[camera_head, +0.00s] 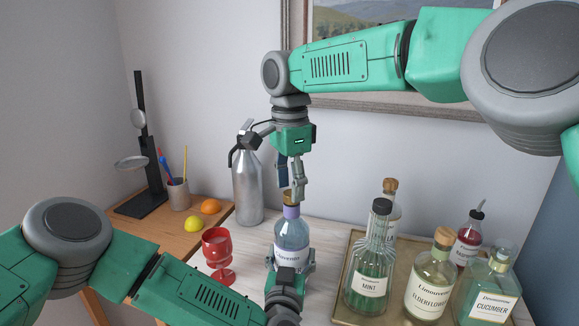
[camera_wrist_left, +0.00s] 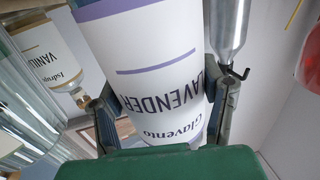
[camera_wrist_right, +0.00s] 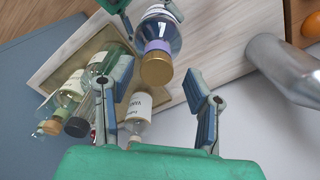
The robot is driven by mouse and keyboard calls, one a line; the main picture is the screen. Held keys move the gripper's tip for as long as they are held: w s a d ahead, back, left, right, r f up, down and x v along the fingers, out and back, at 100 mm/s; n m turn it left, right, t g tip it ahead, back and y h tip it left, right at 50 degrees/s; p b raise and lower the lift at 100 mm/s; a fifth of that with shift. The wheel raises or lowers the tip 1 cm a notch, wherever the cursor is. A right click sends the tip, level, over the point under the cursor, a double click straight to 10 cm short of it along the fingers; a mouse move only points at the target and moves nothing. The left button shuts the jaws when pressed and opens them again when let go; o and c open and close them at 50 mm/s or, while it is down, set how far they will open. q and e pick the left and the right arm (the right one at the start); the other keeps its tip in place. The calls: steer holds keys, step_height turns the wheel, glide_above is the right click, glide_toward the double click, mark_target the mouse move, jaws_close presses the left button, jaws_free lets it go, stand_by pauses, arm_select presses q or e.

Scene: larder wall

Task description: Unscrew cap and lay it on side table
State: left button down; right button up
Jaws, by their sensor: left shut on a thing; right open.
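The lavender bottle (camera_head: 291,238) stands upright on the pale table, with a purple neck band and a gold cap (camera_wrist_right: 157,68) on top. My left gripper (camera_head: 287,277) is shut on the bottle's lower body; its label fills the left wrist view (camera_wrist_left: 150,75). My right gripper (camera_head: 291,196) points down above the bottle, close to the cap. In the right wrist view (camera_wrist_right: 160,100) its fingers are apart, with the cap beyond and between them. In the head view the cap is mostly hidden by the fingers. The wooden side table (camera_head: 165,232) is at the left.
A tray (camera_head: 340,290) of several syrup bottles stands right of the lavender bottle. A red goblet (camera_head: 218,250) and a silver siphon (camera_head: 247,190) stand to its left.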

arm_select(q)
steer(key=shift+f, duration=0.15)
arm_select(e)
steer(key=shift+f, duration=0.8)
arm_select(q)
steer(key=shift+s, duration=0.1)
arm_select(e)
jaws_close()
